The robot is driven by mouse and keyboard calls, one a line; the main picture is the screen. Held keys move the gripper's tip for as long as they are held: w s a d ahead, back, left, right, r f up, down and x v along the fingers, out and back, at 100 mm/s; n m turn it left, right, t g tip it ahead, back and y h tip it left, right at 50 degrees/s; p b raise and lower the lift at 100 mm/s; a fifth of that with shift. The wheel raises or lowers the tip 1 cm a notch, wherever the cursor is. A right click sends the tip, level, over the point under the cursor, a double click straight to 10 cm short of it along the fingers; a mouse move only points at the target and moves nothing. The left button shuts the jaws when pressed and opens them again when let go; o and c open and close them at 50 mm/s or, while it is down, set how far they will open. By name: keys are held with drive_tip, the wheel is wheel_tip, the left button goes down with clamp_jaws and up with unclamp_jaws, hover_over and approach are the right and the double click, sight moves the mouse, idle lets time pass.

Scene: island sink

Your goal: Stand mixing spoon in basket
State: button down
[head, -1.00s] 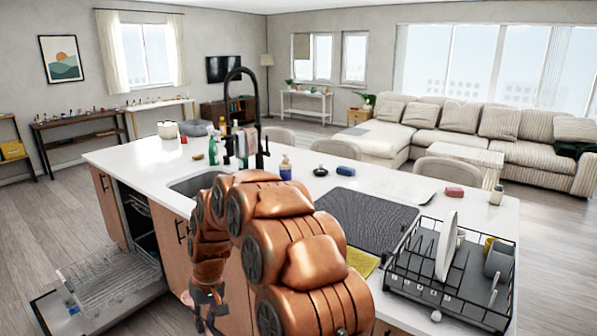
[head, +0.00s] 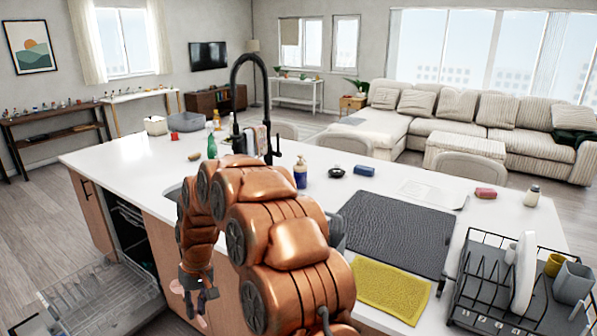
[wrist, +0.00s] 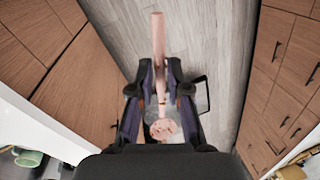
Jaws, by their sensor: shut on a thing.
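My gripper (wrist: 160,88) is shut on the mixing spoon (wrist: 158,48), a pinkish wooden spoon. In the wrist view its handle points up the picture between the fingers and its rounded end sits low, near the palm. In the head view my gripper (head: 198,290) hangs low beside the island's front, above floor level, with only small pink bits of the spoon showing. A black wire dish rack (head: 468,262) stands on the counter at right, far from my gripper. A grey cup-like container (head: 573,283) stands at its right end; I cannot tell whether this is the basket.
The open dishwasher's pulled-out rack (head: 105,300) is at lower left. A dark drying mat (head: 395,228) and yellow cloth (head: 390,290) lie left of the dish rack. A black faucet (head: 262,90) rises behind my arm. A grey object (head: 337,232) is partly hidden by my arm.

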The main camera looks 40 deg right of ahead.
drive_tip(key=d+r+n+g+h, duration=0.2)
drive_tip(key=d+n+g+h, duration=0.15)
drive_tip(key=d, duration=0.85)
drive_tip(key=d+r+n+g+h, duration=0.3)
drive_tip(key=d+n, duration=0.2)
drive_tip(key=d, duration=0.7)
drive_tip(key=w+d+r+n+t+h, duration=0.2)
drive_tip(key=d+r+n+t+h, duration=0.7)
drive_tip(key=d+r+h, duration=0.65)
wheel_tip(320, 180, down, 13)
drive_tip(key=d+n+y+b, duration=0.1)
drive_tip(key=b, duration=0.8)
drive_tip(key=shift+d+r+g+y+b, duration=0.15)
drive_tip(key=shift+d+g+y+b, duration=0.1)
drive_tip(key=shift+g+y+b, duration=0.15)
